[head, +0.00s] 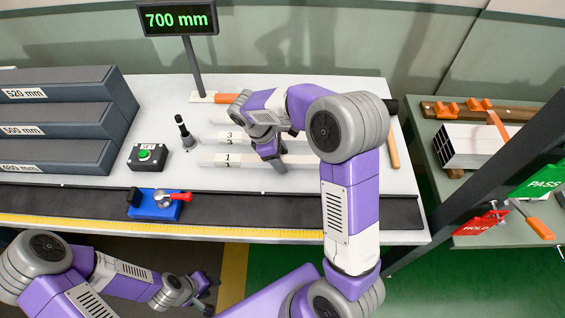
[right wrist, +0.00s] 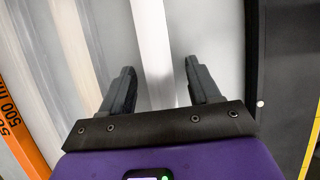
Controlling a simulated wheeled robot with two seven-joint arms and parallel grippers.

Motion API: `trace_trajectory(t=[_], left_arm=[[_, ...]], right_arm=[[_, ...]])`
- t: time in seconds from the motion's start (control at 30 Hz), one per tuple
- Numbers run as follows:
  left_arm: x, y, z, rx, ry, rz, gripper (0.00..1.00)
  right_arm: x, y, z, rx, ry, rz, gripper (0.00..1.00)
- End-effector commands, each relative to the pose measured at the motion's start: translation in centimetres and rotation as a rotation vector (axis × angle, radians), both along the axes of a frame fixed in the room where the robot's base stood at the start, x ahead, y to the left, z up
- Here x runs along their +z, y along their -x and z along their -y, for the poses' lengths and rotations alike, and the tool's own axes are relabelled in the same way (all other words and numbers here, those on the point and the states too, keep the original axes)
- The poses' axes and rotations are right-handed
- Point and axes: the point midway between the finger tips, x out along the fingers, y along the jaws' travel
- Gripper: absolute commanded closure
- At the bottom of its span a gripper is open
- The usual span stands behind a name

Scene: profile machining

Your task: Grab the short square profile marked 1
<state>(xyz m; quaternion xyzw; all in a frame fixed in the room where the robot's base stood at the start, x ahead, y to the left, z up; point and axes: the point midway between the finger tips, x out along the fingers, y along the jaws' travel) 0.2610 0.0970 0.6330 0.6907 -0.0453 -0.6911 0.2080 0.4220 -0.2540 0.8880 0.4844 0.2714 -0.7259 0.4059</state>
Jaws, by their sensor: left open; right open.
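The short square profile marked 1 (head: 215,159) is a pale bar lying left to right on the table, the nearest of the short profiles. My right gripper (head: 275,160) is over its right part, pointing down, and hides some of it. In the right wrist view the open fingers (right wrist: 160,72) stand on either side of a pale bar (right wrist: 150,35), with gaps on both sides; I cannot tell their height over it. My left gripper (head: 207,293) is open and empty, low in front of the table.
Profiles marked 3 (head: 225,135) lie just behind. Left of them are a black post (head: 185,135), a green button box (head: 147,156) and a blue clamp with red lever (head: 160,203). Grey stepped blocks (head: 60,120) fill the left. A dark strip (head: 270,208) runs along the front.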

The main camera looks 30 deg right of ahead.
Motion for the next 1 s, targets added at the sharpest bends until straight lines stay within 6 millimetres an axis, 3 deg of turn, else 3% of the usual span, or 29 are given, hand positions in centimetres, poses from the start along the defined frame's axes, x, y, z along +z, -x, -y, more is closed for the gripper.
trace_trajectory(t=[0.1, 0.5, 0.83, 1.0], left_arm=[[0.1, 0.0, 0.0, 0.000, 0.000, 0.000, 0.57], [0.1, 0.0, 0.0, 0.000, 0.000, 0.000, 0.57], [0.2, 0.0, 0.0, 0.000, 0.000, 0.000, 0.57], [1.3, 0.0, 0.0, 0.000, 0.000, 0.000, 0.57]], right_arm=[[0.1, 0.0, 0.0, 0.000, 0.000, 0.001, 0.40], [0.1, 0.0, -0.1, 0.000, 0.000, 0.001, 1.00], [0.5, -0.1, -0.1, 0.001, -0.001, 0.003, 1.00], [3.1, -0.1, -0.1, 0.001, -0.001, 0.006, 1.00]])
